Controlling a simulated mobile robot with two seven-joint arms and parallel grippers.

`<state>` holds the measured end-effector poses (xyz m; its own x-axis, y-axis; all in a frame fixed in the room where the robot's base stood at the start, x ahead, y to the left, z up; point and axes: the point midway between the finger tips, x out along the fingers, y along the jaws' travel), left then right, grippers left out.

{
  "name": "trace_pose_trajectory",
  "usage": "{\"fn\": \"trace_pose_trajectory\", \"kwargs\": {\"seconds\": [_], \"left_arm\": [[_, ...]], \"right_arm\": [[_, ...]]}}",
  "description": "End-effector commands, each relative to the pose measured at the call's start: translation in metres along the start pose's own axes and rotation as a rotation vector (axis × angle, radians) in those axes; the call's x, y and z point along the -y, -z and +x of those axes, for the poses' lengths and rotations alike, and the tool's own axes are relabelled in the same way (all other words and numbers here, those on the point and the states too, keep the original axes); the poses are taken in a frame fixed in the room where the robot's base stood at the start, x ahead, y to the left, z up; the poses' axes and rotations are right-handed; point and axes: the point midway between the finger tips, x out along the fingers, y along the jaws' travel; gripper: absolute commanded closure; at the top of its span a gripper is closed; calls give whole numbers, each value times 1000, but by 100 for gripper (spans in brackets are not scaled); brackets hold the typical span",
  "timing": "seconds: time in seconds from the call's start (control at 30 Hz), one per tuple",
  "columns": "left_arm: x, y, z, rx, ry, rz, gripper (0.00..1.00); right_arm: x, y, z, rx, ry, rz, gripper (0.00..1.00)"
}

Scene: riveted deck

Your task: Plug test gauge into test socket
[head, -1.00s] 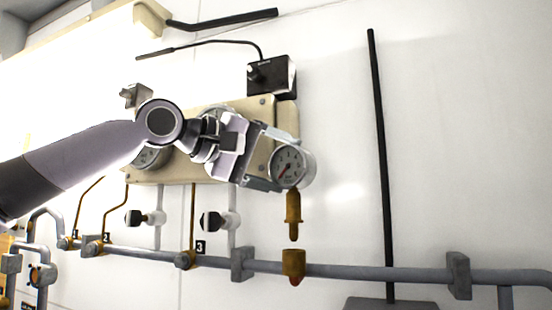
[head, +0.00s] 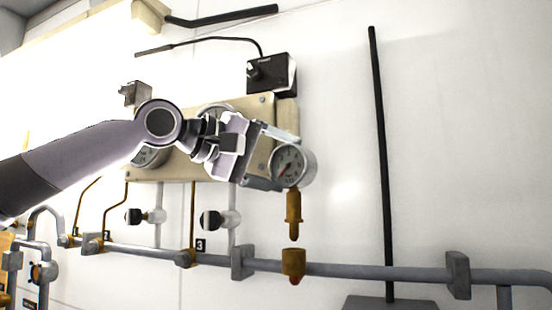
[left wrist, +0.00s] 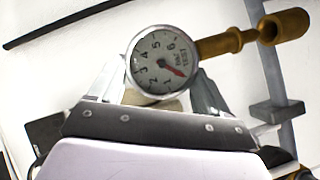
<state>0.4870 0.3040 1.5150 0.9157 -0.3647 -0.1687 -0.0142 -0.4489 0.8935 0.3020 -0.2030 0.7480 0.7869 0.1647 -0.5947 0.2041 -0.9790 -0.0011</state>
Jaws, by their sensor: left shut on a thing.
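The test gauge (head: 289,164) is a round white dial with a brass stem pointing down in the head view. My left gripper (head: 266,161) is shut on the gauge. The test socket (head: 293,262) is a brass cup on the grey pipe, with a red spot low on it. The stem tip is just above the socket in the head view, with a small gap showing. In the left wrist view the gauge (left wrist: 158,60) sits between the fingers, and its stem points right toward the socket (left wrist: 288,25), their ends overlapping in the picture. My right gripper is not in view.
A beige panel (head: 180,166) with other gauges stands behind my left gripper. The grey pipe (head: 380,272) runs along the wall below, with clamps and valves (head: 212,220). A black box (head: 272,72) is above. A dark upright rod (head: 381,160) stands to the right, with clear wall between.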

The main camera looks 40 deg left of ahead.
Motion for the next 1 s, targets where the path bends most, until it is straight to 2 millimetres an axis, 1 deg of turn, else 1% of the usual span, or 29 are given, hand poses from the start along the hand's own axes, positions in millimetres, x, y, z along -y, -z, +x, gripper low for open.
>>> {"fn": "trace_pose_trajectory", "kwargs": {"seconds": [0.27,1.0], "left_arm": [[0,0,0,-1,-3,0,62],[16,-8,3,-1,-3,1,62]], "right_arm": [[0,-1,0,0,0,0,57],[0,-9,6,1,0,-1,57]]}}
